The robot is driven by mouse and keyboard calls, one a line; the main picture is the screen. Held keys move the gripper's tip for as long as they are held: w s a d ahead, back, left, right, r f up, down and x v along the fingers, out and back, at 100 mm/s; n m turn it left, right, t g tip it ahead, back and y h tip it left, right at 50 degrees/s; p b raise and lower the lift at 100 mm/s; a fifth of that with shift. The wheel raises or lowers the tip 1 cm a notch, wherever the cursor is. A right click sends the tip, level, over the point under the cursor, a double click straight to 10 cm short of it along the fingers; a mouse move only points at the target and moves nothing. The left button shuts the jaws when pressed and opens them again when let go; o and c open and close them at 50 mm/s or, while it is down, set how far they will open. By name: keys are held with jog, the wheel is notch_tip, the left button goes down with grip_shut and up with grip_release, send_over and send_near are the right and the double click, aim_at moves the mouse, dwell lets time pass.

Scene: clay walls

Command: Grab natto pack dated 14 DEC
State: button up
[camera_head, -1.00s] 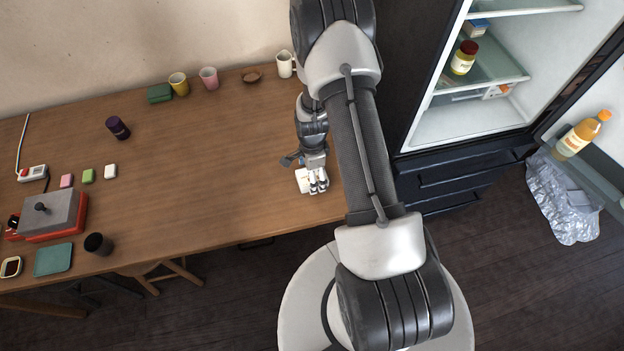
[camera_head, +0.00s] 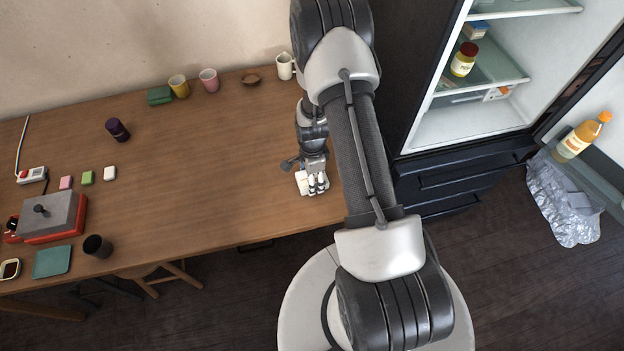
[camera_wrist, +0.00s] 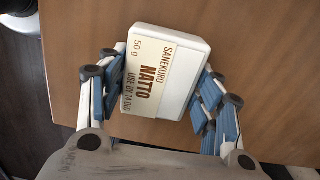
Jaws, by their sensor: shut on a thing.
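The natto pack (camera_wrist: 168,72) is a white box with a cream label, seen large in the wrist view. The label reads SANEKURO NATTO, 50 g, USE BY 14 DEC, with the last letters hard to read. My gripper (camera_wrist: 160,95) is shut on the pack, with blue-padded fingers at its left and right sides. In the head view my gripper (camera_head: 317,184) is at the right end of the wooden table (camera_head: 210,190), and the white pack (camera_head: 303,184) shows at its left. I cannot tell whether the pack touches the table.
The open fridge (camera_head: 470,121) stands to the right, with a jar (camera_head: 464,59) on a shelf and a bottle (camera_head: 581,138) in its door. The table's middle is mostly clear.

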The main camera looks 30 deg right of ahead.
jog(key=shift+c, duration=1)
